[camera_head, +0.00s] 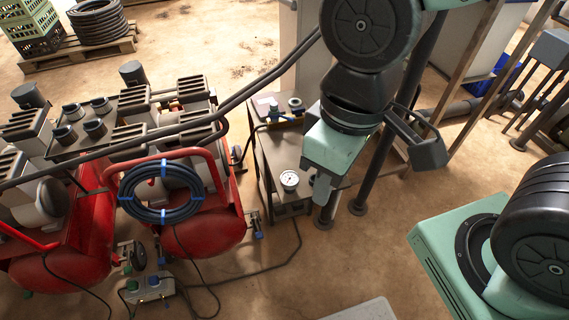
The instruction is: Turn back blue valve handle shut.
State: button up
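A small valve fitting (274,110) with blue-green parts sits at the far end of the dark bench (282,150). It is too small here to tell which part is the blue handle or how it is turned. My gripper (321,188) hangs over the right side of the bench, nearer to me than the fitting and apart from it. Its pale green housing hides the finger gap, so I cannot tell whether it is open. A round white gauge (289,180) stands on the near end of the bench, just left of my gripper.
Red compressors (200,225) with a coiled blue hose (160,193) stand left of the bench. A small box (150,288) with coloured knobs and cables lies on the floor. Dark upright pipes (365,185) stand right of the bench. Bare floor lies in front.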

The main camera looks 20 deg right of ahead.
aim_at(298, 111)
jog(key=i+l, duration=0.45)
jog(key=i+j+z, duration=0.4)
jog(key=j, duration=0.3)
